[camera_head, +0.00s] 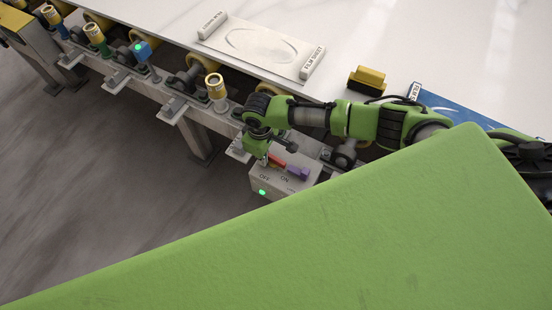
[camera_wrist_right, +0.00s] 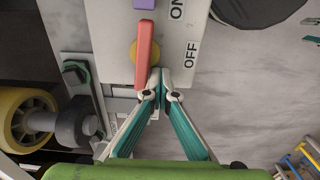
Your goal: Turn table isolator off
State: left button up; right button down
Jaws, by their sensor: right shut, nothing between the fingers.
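The table isolator (camera_head: 272,185) is a grey box on the table's front edge with OFF and ON labels and a lit green lamp (camera_head: 262,192). Its red lever (camera_wrist_right: 145,55) lies along the box, beside a yellow round part (camera_wrist_right: 132,50). A purple block (camera_head: 297,173) sits at the lever's ON-side end; it also shows in the right wrist view (camera_wrist_right: 145,4). My right gripper (camera_wrist_right: 159,76) is shut and empty, its tips beside the lever's OFF-side end; I cannot tell if they touch. In the head view the right gripper (camera_head: 264,158) is at the box's left. My left gripper is out of view.
The white table top (camera_head: 440,45) carries a film sheet tray (camera_head: 262,48) and a yellow-black block (camera_head: 367,80). The grey floor (camera_head: 90,190) at left is clear.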

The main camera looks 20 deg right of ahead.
jog(key=shift+w+d, duration=0.2)
jog(key=shift+w, duration=0.25)
jog(key=shift+w+d, duration=0.15)
jog(key=shift+w, duration=0.1)
jog(key=shift+w+d, duration=0.4)
jog(key=shift+d, duration=0.1)
jog(key=shift+w+d+p, duration=0.1)
jog(key=shift+d+p, duration=0.1)
jog(key=shift+p, duration=0.1)
jog(key=shift+w+d, duration=0.1)
jog(key=shift+d, duration=0.35)
jog(key=shift+r+p, duration=0.1)
jog(key=shift+p, duration=0.2)
